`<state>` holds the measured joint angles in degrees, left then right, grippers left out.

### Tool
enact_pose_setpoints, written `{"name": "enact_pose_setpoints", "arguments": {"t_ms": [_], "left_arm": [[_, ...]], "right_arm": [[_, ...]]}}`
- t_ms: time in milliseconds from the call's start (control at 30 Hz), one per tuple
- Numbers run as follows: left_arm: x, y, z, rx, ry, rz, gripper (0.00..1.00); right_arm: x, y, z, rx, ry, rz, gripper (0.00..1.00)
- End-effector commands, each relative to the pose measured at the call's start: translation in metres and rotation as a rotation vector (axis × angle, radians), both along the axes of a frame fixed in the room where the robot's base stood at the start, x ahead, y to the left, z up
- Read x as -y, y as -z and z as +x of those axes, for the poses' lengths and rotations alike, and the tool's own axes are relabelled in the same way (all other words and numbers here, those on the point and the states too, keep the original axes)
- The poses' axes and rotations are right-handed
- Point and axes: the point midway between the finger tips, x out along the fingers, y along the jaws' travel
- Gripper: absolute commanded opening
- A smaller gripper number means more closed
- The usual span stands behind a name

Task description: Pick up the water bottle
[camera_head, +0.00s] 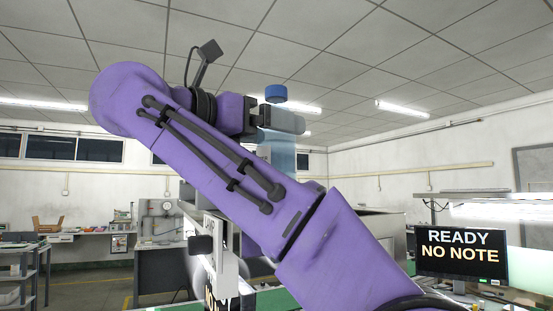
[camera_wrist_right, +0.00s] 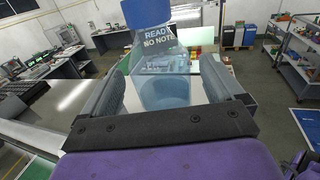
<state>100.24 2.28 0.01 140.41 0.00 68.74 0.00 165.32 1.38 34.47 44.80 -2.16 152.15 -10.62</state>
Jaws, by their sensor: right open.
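The water bottle (camera_head: 276,93) has a blue cap and a clear bluish body. In the head view its cap shows above my right gripper (camera_head: 284,121), and part of its body shows below it. My purple right arm hides its lower part. In the right wrist view the bottle (camera_wrist_right: 165,90) is between the two fingers of my open right gripper (camera_wrist_right: 163,82), with a visible gap on each side. The bottle looks upright; what it rests on is hidden. My left gripper is not in view.
A monitor (camera_head: 462,255) reading "READY NO NOTE" stands at the right of the head view. A grey workbench (camera_head: 160,262) is at the left. In the right wrist view, shelves (camera_wrist_right: 297,48) stand at the right and a grey table surface (camera_wrist_right: 75,88) lies at the left.

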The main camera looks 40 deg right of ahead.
Motion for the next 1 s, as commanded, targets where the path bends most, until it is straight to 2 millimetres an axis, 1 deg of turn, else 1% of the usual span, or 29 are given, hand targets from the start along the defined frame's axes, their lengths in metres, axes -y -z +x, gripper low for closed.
{"name": "enact_pose_setpoints", "arguments": {"t_ms": [33, 100, 200, 300, 433, 467, 500, 567, 600, 667, 700, 900, 1000], "left_arm": [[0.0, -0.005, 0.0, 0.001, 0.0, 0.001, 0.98], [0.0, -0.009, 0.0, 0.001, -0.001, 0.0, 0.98], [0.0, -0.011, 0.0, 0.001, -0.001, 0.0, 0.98], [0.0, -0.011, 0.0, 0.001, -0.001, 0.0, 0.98], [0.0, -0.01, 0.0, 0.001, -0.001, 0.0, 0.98], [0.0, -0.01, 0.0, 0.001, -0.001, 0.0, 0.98], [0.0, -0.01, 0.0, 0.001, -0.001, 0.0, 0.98], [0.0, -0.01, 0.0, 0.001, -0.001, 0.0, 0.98], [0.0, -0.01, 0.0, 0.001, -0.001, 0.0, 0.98], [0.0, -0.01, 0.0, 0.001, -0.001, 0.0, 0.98], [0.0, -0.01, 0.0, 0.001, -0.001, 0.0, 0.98], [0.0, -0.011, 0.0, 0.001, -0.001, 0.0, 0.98], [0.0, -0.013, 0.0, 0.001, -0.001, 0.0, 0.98]], "right_arm": [[0.011, -0.004, -0.003, -0.001, 0.0, 0.003, 0.94], [0.023, -0.005, -0.006, -0.003, -0.002, 0.004, 0.94], [0.035, -0.004, -0.006, -0.001, -0.001, 0.002, 0.94], [0.039, -0.003, -0.006, 0.001, -0.002, 0.001, 0.94], [0.039, -0.002, -0.006, 0.001, -0.001, 0.0, 0.94], [0.039, -0.002, -0.006, 0.001, -0.001, 0.0, 0.91], [0.039, -0.002, -0.006, 0.001, -0.001, 0.0, 0.78], [0.039, -0.002, -0.006, 0.001, -0.001, 0.0, 0.59], [0.039, -0.002, -0.006, 0.001, -0.001, 0.0, 0.46], [0.039, -0.002, -0.006, 0.001, -0.001, 0.0, 0.26], [0.038, -0.003, -0.006, 0.001, -0.001, 0.0, 0.25], [0.039, -0.003, -0.006, 0.001, -0.001, 0.0, 0.25], [0.038, -0.009, -0.006, 0.002, -0.001, 0.001, 0.25]]}}
